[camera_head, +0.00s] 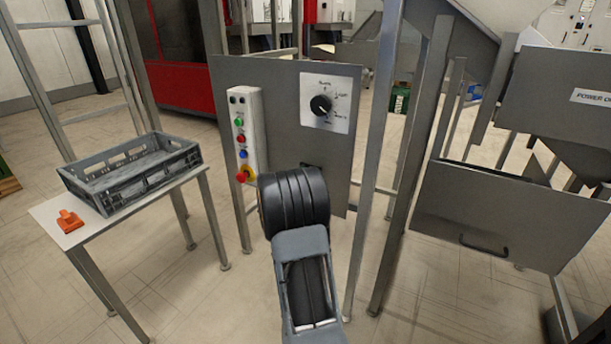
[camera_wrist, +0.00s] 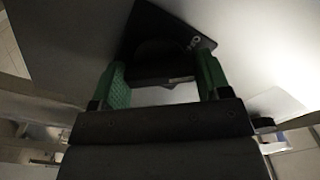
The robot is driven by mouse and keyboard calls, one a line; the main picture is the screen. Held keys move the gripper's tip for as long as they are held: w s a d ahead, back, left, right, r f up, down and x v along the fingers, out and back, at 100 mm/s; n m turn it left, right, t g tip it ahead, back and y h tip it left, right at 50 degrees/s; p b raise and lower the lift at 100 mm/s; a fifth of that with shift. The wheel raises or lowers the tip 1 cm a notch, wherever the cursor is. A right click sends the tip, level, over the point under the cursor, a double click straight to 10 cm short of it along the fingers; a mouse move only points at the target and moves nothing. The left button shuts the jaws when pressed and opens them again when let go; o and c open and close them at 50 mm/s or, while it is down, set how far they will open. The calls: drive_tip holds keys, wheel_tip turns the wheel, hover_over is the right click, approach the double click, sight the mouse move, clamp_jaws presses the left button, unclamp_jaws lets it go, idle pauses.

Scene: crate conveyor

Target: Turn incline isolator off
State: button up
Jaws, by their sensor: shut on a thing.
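In the wrist view my gripper (camera_wrist: 163,66) has its two green-padded fingers on either side of a dark handle and is shut on it. The handle belongs to a black isolator switch (camera_wrist: 175,22), whose dark square plate sits on a grey panel. White lettering shows at the plate's right corner, turned over and hard to read. The plate looks tilted in this view. I cannot tell the handle's exact angle. In the head view my black and grey arm reaches to the lower part of the grey panel (camera_head: 283,105) and hides my gripper and most of the switch.
A control strip (camera_head: 244,130) with coloured buttons and a white plate with a black rotary knob (camera_head: 320,104) are above my arm. A grey crate (camera_head: 130,170) and an orange object (camera_head: 69,221) rest on a table at left. Steel posts and a handled grey panel (camera_head: 508,215) stand right.

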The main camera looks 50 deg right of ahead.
drive_tip(key=n+p, duration=0.4)
drive_tip(key=n, duration=0.1)
drive_tip(key=shift+r+n, duration=0.15)
drive_tip(key=shift+n, duration=0.15)
drive_tip(key=shift+n+p, duration=1.3)
drive_tip(key=shift+n, duration=0.8)
drive_tip(key=shift+f, duration=0.2)
drive_tip(key=o, duration=0.9)
drive_tip(key=p+v, duration=0.2)
drive_tip(key=v, duration=1.2)
